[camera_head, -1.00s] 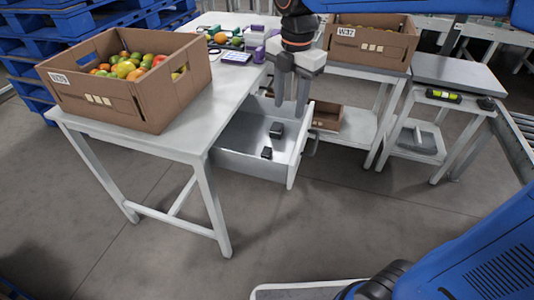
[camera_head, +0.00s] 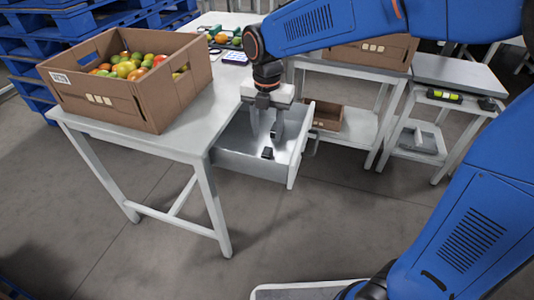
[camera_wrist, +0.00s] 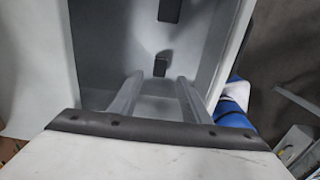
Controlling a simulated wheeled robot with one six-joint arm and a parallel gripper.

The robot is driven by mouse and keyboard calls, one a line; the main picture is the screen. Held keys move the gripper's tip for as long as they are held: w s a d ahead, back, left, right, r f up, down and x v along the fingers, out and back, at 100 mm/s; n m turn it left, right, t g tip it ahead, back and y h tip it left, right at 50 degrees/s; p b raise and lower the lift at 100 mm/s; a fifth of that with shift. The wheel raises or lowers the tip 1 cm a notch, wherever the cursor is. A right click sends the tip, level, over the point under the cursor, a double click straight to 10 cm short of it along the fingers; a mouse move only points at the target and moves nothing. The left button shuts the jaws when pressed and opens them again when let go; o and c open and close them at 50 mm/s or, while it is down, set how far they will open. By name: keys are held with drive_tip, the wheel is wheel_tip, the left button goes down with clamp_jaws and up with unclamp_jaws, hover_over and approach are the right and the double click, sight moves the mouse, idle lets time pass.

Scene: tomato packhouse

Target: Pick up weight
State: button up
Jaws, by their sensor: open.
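An open white drawer (camera_head: 232,162) juts from under the light-topped table. Two small dark blocks lie in it, and I cannot tell which is the weight. The smaller block (camera_head: 267,153) shows below my fingertips in the head view and ahead of them in the wrist view (camera_wrist: 160,66). The larger block (camera_wrist: 169,10) is at the top edge of the wrist view; in the head view it is mostly hidden behind my fingers. My gripper (camera_head: 266,135) is open and points down into the drawer. Its two fingers (camera_wrist: 158,82) are apart with nothing between them.
A cardboard crate of tomatoes (camera_head: 150,106) stands on the table (camera_head: 195,125). The drawer walls lie close around my fingers. A small cardboard box (camera_head: 328,117) sits on a shelf right of the drawer. A side stand (camera_head: 455,76) is farther right. Open floor lies in front.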

sight(267, 150)
drive_tip(key=shift+f, duration=3.5)
clamp_jaws()
